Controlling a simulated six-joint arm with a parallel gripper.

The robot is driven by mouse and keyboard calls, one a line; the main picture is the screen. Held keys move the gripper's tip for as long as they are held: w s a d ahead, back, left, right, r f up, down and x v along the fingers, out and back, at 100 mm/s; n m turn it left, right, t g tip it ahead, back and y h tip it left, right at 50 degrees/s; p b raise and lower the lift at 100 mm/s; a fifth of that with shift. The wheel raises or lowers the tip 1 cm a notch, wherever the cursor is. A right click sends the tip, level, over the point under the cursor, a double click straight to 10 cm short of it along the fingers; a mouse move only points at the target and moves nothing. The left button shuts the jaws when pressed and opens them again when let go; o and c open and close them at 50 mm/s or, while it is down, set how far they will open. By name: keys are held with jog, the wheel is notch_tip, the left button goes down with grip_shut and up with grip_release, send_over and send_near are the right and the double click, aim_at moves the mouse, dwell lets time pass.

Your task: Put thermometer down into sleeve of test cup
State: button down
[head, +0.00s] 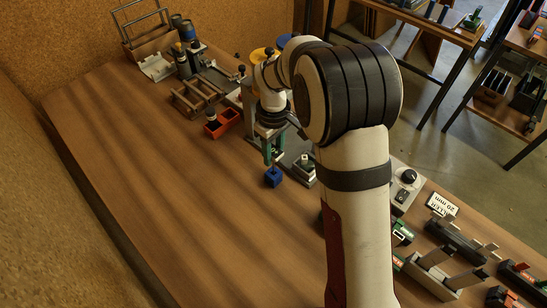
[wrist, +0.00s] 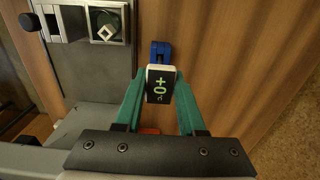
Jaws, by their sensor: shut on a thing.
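In the head view my gripper (head: 270,160) points down over the table, and the thermometer cannot be made out there. In the wrist view the blue piece (wrist: 160,52) appears directly beyond the thermometer. I cannot tell whether the two touch, and I cannot make out a sleeve.
Grey fixtures (wrist: 88,55) stand close to the left of the fingers in the wrist view. An orange-red tray (head: 222,122) and a wooden frame (head: 194,98) lie further back in the head view. The wooden table's left part (head: 150,190) is clear.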

jog(key=s+d+r, duration=0.3)
jog(key=d+r, duration=0.4)
jog(key=d, duration=0.3)
jog(key=w+a+r+m, duration=0.1)
jog(key=w+r+m, duration=0.2)
jog(key=w+m, duration=0.3)
jog(key=m, duration=0.3)
jog(key=shift+a, duration=0.3)
jog(key=shift+w, duration=0.1)
jog(key=shift+f, duration=2.85)
jog(key=shift+f, duration=3.1)
jog(key=shift+c, duration=2.1)
grip_release()
jog(key=shift+r, duration=0.15)
